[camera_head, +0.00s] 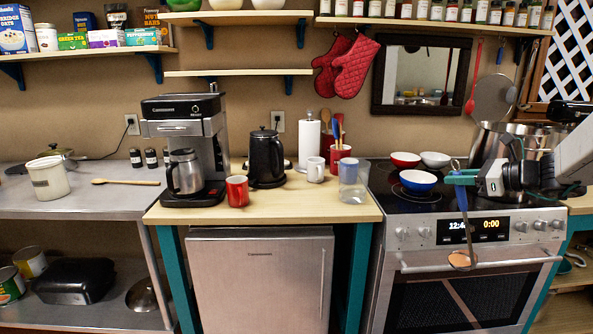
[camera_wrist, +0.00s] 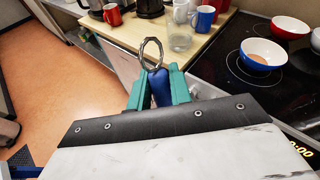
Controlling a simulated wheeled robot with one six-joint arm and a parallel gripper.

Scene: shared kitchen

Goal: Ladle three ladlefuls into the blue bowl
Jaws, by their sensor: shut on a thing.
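My gripper (camera_head: 461,179) is shut on the blue handle (camera_wrist: 161,88) of a ladle, just in front of the stove. The handle's metal ring (camera_wrist: 151,54) points up. The ladle hangs down, and its cup (camera_head: 462,259) shows orange-brown inside in front of the oven door; I cannot tell how full it is. The blue bowl (camera_head: 418,184) stands on the black cooktop, left of my gripper. In the wrist view the blue bowl (camera_wrist: 262,55) has some brown contents. A large steel pot (camera_head: 487,145) stands at the stove's right, partly hidden by my arm; its contents are not visible.
A red bowl (camera_head: 405,159) and another bowl (camera_head: 435,159) stand behind the blue one. The oven handle (camera_head: 430,266) juts out in front.

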